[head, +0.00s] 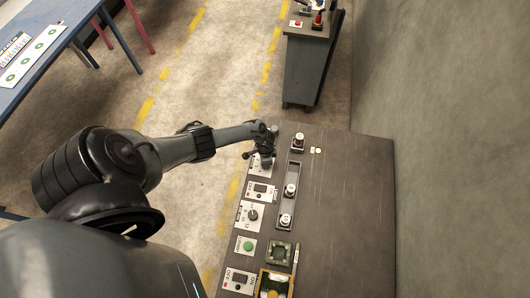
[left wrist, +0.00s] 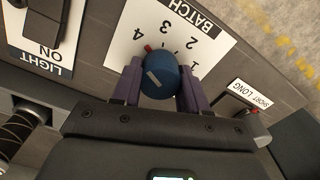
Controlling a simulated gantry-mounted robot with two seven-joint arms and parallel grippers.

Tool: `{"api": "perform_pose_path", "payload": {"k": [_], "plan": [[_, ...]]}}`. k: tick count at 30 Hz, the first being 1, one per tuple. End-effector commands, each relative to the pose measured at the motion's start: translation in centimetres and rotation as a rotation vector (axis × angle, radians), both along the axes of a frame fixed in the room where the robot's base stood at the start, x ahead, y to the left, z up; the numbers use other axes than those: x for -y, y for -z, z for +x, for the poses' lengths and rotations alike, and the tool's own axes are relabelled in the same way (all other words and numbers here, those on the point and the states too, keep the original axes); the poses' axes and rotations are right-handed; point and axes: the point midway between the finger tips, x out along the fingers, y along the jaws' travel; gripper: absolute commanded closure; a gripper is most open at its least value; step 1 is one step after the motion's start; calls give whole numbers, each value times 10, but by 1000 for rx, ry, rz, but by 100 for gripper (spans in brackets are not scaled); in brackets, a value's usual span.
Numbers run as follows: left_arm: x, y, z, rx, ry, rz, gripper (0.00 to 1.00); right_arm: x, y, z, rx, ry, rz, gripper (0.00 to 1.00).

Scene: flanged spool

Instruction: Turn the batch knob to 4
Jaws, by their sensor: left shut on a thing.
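The batch knob (left wrist: 161,82) is blue with a short pale bar on its face. It sits on a white plate (left wrist: 128,45) lettered BATCH, with the numbers 1 to 4 around it. A small red mark shows at the knob's edge, near the 4; I cannot tell exactly where the knob points. My left gripper (left wrist: 160,88) is shut on the knob, one purple finger on each side. In the head view my left gripper (head: 265,150) is over the plate at the panel's far left, hiding the knob. My right gripper is not in view.
A LIGHT switch plate (head: 260,191) is beside the batch plate, with another dial plate (head: 249,214) and a green button (head: 247,245) nearer. A slotted tray (head: 294,178) with white-topped pieces lies to the right. The console's right side (head: 345,215) is clear.

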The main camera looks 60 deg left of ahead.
Motion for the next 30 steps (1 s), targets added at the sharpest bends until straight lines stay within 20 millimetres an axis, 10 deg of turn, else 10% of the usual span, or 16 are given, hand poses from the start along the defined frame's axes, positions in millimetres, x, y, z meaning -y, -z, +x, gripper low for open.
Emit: {"api": "perform_pose_path", "payload": {"k": [20, 21, 25, 30], "plan": [[0, 1, 2, 6, -66, 1, 87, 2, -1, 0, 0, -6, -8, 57], [0, 1, 2, 6, -66, 1, 51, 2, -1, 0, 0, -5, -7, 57], [0, 1, 1, 4, -64, 1, 31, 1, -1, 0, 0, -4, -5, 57], [-1, 1, 1, 3, -63, 1, 31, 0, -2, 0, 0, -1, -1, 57]]}}
